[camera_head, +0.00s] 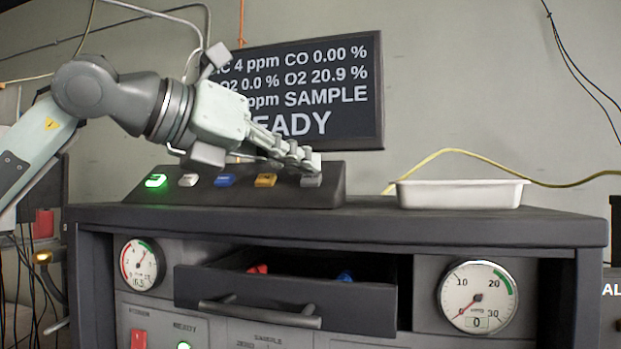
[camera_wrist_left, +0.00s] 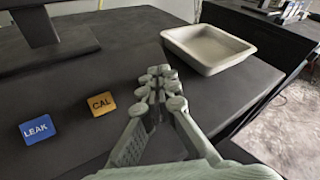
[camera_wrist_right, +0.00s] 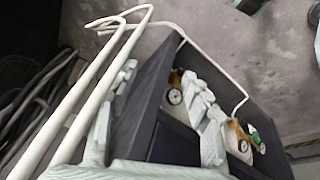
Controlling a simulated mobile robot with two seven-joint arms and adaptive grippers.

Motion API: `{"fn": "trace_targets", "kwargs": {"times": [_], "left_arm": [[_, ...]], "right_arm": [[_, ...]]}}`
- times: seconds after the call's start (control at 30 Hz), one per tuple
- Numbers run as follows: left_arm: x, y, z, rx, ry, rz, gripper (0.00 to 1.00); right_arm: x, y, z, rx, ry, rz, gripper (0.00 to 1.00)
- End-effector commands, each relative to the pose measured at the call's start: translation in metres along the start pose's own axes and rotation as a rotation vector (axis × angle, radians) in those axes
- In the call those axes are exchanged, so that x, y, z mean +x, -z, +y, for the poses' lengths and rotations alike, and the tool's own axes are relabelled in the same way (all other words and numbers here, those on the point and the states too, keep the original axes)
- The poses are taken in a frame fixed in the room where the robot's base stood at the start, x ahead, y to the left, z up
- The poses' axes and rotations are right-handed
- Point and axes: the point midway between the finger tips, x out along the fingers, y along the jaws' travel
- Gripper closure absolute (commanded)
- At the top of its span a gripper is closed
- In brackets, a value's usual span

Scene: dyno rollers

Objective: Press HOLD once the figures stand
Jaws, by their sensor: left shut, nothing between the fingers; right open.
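A sloped button panel (camera_head: 240,193) stands on the cabinet top. It has a lit green button (camera_head: 156,181), a white button (camera_head: 188,180), a blue button (camera_head: 224,180), a yellow button (camera_head: 265,180) and a grey button (camera_head: 311,181). In the left wrist view the blue one reads LEAK (camera_wrist_left: 38,129) and the yellow one CAL (camera_wrist_left: 101,103). My left gripper (camera_head: 306,165) is shut and empty, its tips at the grey button; contact is unclear. The screen (camera_head: 310,92) shows figures, SAMPLE and READY, partly hidden by my arm. My right gripper (camera_wrist_right: 165,100) is open.
A pale empty tray (camera_head: 460,194) sits right of the panel. Below, a drawer (camera_head: 285,295) stands open with red and blue items inside. Gauges (camera_head: 478,297) flank it. Hoses or cables (camera_wrist_right: 90,85) and a dark box (camera_wrist_right: 150,95) lie close around my right gripper.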

Motion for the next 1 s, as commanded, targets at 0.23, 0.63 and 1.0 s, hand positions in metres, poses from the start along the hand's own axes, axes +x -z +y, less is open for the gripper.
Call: {"fn": "trace_targets", "kwargs": {"times": [0.23, 0.63, 1.0], "left_arm": [[0.0022, 0.0019, 0.0015, 0.0, 0.0, 0.0, 1.0], [0.0057, 0.0047, 0.0039, 0.0, 0.0, 0.001, 1.0], [0.0058, 0.0046, 0.004, 0.0, 0.0, 0.002, 1.0]], "right_arm": [[0.0023, -0.0004, -0.0003, 0.0, 0.0, 0.001, 0.51], [0.0057, -0.0014, -0.0009, 0.0, 0.0, 0.0, 0.51], [0.0056, -0.0014, -0.0009, 0.0, 0.0, 0.0, 0.51]]}}
